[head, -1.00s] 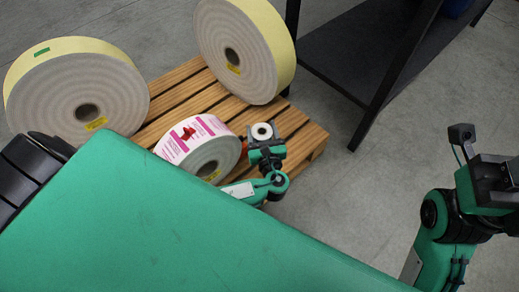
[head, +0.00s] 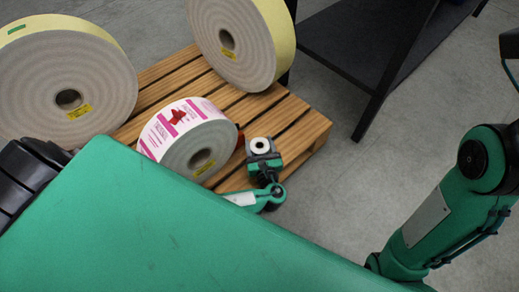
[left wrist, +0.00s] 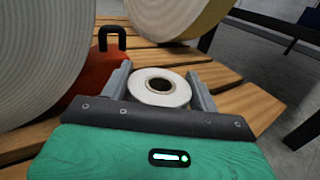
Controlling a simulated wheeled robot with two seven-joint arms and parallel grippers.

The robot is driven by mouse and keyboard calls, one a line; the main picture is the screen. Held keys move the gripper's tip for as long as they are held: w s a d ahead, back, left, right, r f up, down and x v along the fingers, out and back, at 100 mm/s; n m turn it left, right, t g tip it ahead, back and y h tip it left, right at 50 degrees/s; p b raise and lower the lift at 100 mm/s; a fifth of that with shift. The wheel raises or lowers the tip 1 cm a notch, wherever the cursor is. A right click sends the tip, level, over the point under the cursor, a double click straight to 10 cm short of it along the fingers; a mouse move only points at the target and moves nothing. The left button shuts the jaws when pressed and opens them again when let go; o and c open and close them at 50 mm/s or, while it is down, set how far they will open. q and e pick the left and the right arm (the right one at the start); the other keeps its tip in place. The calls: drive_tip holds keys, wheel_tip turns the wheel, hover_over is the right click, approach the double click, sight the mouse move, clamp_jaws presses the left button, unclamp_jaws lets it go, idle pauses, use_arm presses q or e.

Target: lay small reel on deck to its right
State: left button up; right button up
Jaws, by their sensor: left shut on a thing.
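The small reel (head: 261,145) is white with a dark core hole. My left gripper (head: 262,152) is shut on it, with its flat face and hole upward. In the left wrist view the small reel (left wrist: 160,86) sits between the two grey fingers. The slatted wooden pallet deck (head: 297,123) lies below and around it; I cannot tell the height between them. Bare slats (left wrist: 235,98) show to the right of the gripper in the wrist view. My right arm is at the right edge of the head view, its gripper out of frame.
A reel with a pink-printed label (head: 187,135) stands on edge left of my left gripper. Two large reels (head: 65,85) (head: 235,45) stand behind. A red object with a black handle (left wrist: 103,62) is close left of the fingers. A dark table (head: 385,45) stands at back right.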

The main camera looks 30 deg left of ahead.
use_arm(q)
drive_tip(key=shift+f, duration=0.7)
drive_tip(key=shift+f, duration=0.15)
drive_tip(key=o, duration=1.1)
drive_tip(key=shift+c, duration=0.2)
